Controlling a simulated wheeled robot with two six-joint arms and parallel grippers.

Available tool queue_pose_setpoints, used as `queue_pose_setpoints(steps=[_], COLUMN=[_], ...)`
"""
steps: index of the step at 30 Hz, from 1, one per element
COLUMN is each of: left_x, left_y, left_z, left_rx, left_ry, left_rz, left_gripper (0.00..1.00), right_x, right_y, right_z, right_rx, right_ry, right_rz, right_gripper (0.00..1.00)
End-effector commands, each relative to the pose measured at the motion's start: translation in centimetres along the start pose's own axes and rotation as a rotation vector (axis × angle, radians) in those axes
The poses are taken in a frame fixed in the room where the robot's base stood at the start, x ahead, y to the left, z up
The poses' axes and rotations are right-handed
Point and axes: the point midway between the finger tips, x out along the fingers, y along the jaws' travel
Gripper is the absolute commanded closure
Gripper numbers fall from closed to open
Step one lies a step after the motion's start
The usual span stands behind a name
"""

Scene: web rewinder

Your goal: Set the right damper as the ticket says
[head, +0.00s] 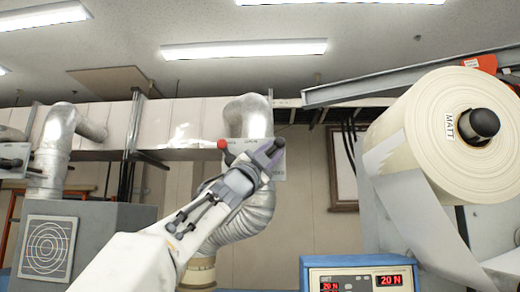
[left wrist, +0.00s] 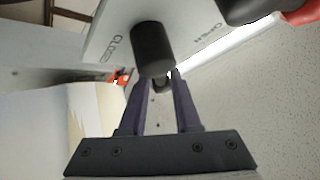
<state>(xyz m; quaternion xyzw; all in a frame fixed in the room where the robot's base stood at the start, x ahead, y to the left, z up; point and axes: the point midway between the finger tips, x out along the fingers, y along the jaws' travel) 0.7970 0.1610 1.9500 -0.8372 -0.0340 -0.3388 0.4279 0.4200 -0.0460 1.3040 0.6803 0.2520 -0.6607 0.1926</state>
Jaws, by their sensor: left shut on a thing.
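The right damper's pale plate (head: 278,172) is on the bent silver duct (head: 250,115) in the head view, mostly hidden by my gripper. In the left wrist view the plate (left wrist: 178,22) reads CLOSED on the left and OPEN on the right. A dark cylindrical grip (left wrist: 152,50) stands out from it. A dark part with a red end (left wrist: 302,13) is at the upper right; its red tip (head: 222,144) shows left of my gripper in the head view. My left gripper (head: 266,152) is shut on the dark grip. I cannot read the setting. No ticket is identifiable.
A second silver duct (head: 60,135) and a grey cabinet (head: 100,235) are at the left. A large pale web roll (head: 445,135), labelled MATT, is at the right. A blue-framed control box (head: 360,275) with red displays stands below it. My right gripper is out of view.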

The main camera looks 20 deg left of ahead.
Motion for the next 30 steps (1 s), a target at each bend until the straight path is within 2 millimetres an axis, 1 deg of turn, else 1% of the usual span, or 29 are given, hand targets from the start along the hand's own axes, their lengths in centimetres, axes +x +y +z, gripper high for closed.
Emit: queue_pose_setpoints(steps=[1,8,9,11,20,23,26,30], left_x=[0.1,0.0,0.0,0.0,-0.1,-0.6,-1.9,-4.6], left_y=[0.0,-0.1,-0.1,-0.1,-0.1,-0.1,0.1,0.2], left_z=[-0.5,-0.5,-0.5,-0.5,-0.1,0.0,0.1,0.2], left_rx=[0.0,0.0,0.0,0.0,0.001,0.002,0.002,0.004], left_ry=[0.011,0.012,0.012,0.011,0.003,0.003,0.003,0.003], left_rz=[-0.001,-0.001,-0.002,-0.002,-0.002,-0.003,-0.003,-0.004], left_gripper=[1.0,1.0,0.61,0.38,0.38,0.38,0.38,0.38], right_x=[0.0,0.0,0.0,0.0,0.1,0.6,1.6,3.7], right_y=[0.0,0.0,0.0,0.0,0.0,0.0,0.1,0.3], right_z=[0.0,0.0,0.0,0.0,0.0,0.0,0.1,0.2], right_rx=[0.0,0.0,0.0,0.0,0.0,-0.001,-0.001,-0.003], right_ry=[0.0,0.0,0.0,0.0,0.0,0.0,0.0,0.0], right_rz=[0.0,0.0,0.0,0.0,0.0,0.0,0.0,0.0], right_gripper=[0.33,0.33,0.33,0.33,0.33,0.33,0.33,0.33])
